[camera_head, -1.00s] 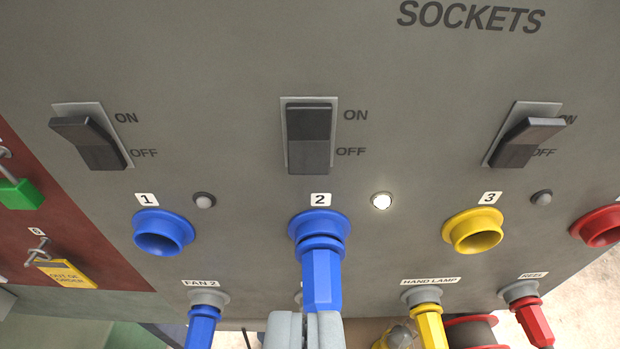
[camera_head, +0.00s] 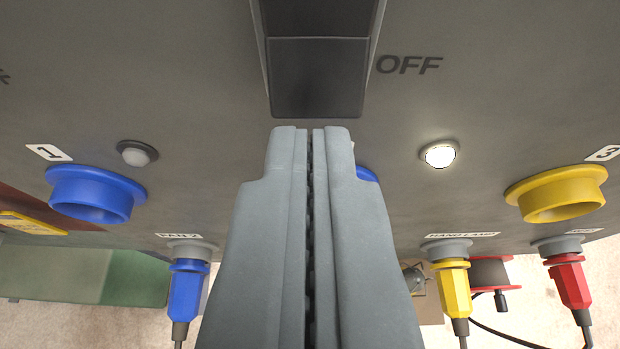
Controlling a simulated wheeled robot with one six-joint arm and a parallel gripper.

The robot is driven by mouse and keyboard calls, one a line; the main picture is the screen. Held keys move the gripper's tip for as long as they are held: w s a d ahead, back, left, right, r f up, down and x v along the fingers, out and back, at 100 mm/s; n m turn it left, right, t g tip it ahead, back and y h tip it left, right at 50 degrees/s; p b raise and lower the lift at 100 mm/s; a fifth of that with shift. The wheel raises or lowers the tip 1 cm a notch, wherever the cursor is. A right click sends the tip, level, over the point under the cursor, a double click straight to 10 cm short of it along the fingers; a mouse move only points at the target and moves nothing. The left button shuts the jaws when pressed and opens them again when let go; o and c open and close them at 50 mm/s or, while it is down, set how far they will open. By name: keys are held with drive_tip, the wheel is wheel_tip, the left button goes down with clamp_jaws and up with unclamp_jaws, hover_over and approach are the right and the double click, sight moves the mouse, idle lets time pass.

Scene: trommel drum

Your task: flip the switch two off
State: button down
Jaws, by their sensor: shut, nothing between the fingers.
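Switch two (camera_head: 318,75) is a dark rocker at the top centre of the view, with the word OFF beside its lower half. Its upper part is cut off by the frame edge. The round lamp (camera_head: 439,153) to its lower right is lit white. My gripper (camera_head: 309,132) is shut and empty, with its fingertips just below the rocker's lower edge in the picture. I cannot tell whether they touch it. The gripper hides most of socket two (camera_head: 366,174), of which a bit of blue rim shows.
The blue socket one (camera_head: 95,196) and its unlit lamp (camera_head: 137,153) are at left. The yellow socket three (camera_head: 556,195) is at right. Blue, yellow and red plugs (camera_head: 566,284) hang along the panel's lower edge.

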drive_tip(key=shift+w+f, duration=0.25)
drive_tip(key=shift+w, duration=0.45)
drive_tip(key=shift+w+f+t, duration=0.2)
drive_tip(key=shift+f+t, duration=0.35)
drive_tip(key=shift+t, duration=0.65)
drive_tip(key=shift+w+f, duration=0.25)
drive_tip(key=shift+f, duration=0.1)
drive_tip(key=shift+s, duration=0.1)
